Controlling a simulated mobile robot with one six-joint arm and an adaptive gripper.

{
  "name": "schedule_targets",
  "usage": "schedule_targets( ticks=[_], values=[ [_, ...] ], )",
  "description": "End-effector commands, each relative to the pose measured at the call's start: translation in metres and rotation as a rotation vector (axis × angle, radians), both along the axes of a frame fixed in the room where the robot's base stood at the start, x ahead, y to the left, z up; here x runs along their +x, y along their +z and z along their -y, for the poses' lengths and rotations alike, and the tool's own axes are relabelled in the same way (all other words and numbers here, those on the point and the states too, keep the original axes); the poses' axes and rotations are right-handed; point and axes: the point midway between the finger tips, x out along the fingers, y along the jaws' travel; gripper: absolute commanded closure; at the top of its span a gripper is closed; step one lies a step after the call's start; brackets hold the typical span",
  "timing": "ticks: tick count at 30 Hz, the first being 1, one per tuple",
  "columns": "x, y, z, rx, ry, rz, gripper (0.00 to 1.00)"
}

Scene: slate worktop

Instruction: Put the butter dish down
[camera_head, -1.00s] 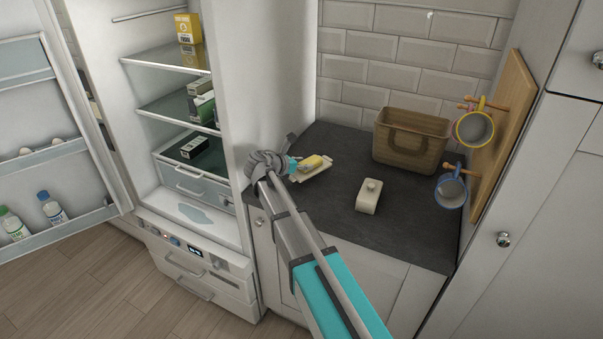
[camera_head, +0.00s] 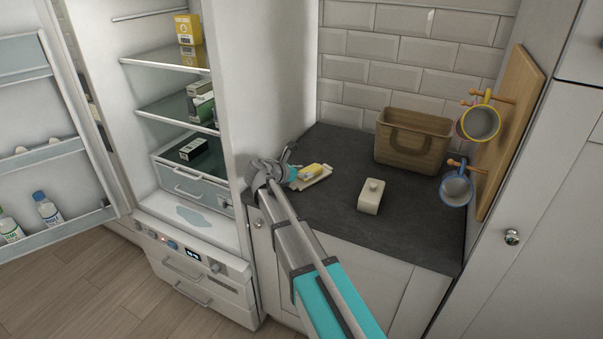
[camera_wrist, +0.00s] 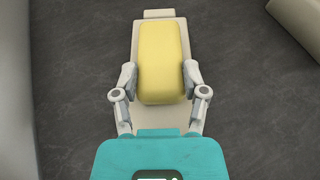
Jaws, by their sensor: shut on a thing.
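The butter dish (camera_head: 324,178) is a cream, narrow tray with a yellow block of butter (camera_head: 311,170) on it. It is at the left part of the slate worktop, and I cannot tell whether it touches the top. In the wrist view the dish (camera_wrist: 158,118) points away from my gripper (camera_wrist: 160,95), with the butter (camera_wrist: 161,62) between the two fingers. My gripper (camera_head: 297,172) is shut on the dish. A cream lid with a knob (camera_head: 371,197) stands apart on the worktop, to the right.
The dark worktop (camera_head: 334,216) is bare around the dish and lid. A brown basket (camera_head: 412,143) stands at the back. Two mugs, yellow-rimmed (camera_head: 480,123) and blue (camera_head: 455,188), hang on a wooden board at right. The open fridge (camera_head: 186,100) is at left.

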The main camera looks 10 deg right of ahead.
Motion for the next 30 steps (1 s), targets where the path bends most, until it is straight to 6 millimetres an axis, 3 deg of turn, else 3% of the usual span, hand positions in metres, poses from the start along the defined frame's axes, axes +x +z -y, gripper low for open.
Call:
schedule_targets(
  ticks=[2, 3, 8, 25, 30],
  values=[
    [0.0, -0.003, 0.0, -0.001, 0.0, 0.001, 1.0],
    [0.0, -0.002, 0.0, 0.0, 0.0, 0.0, 0.38],
    [0.0, -0.002, 0.0, 0.0, 0.0, 0.0, 0.09],
    [0.0, 0.002, 0.001, 0.0, -0.001, 0.0, 0.09],
    [-0.007, 0.008, -0.01, 0.0, -0.001, 0.0, 0.09]
  ],
)
